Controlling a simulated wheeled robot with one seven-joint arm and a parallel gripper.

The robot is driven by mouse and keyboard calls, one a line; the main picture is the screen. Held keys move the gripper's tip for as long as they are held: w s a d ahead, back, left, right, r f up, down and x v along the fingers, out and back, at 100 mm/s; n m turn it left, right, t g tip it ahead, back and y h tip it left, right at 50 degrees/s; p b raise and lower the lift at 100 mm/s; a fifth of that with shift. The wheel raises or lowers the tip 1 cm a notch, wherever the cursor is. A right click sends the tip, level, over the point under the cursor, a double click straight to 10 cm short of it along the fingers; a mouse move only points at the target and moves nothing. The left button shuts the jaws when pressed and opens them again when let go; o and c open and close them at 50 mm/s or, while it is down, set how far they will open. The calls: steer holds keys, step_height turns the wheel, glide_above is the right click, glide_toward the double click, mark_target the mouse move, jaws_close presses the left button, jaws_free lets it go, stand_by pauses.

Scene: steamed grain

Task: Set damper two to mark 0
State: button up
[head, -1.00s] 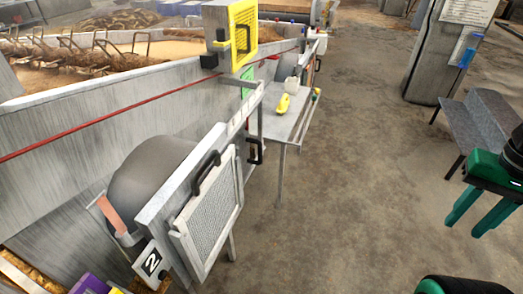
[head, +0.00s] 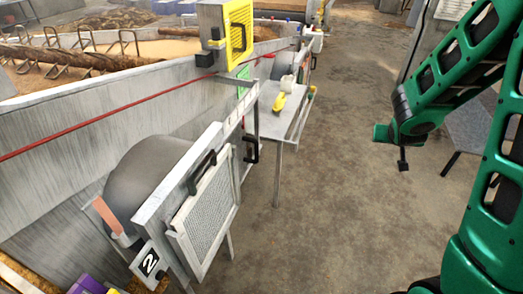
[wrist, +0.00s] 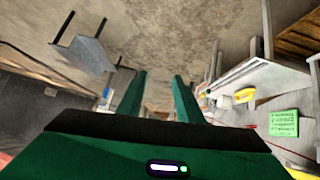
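A plate marked 2 (head: 149,262) stands at the lower left of the head view, beside a dark grey rounded housing (head: 150,172). A copper-coloured lever (head: 106,214) stands by the housing above the plate. I cannot read any scale marks there, so its setting is unclear. My gripper (wrist: 160,75) shows in the wrist view with two green fingers apart and nothing between them. In the head view my green arm is at the right, well away from the lever, and the fingers are not clear.
A mesh panel (head: 207,215) with a black handle stands right of the housing. A yellow box (head: 239,33) sits on the trough wall. A small metal table (head: 293,118) holds a yellow object (head: 279,102). A grey bench (head: 470,135) is partly behind my arm. The central floor is clear.

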steer(key=w+a+f+n+t+y, duration=0.2)
steer(key=w+a+f+n+t, duration=0.15)
steer(key=w+a, duration=0.5)
steer(key=n+t+y, duration=0.3)
steer(key=n+y, duration=0.4)
steer(key=y, duration=0.6)
glide_toward(256, 149)
steer(key=w, duration=0.1)
steer(key=x, duration=0.6)
steer(key=f+x, duration=0.1)
steer(key=x, duration=0.3)
steer(key=shift+w+d, duration=0.1)
steer(key=shift+w, duration=0.05)
steer(key=shift+c, duration=0.5)
jaws_close()
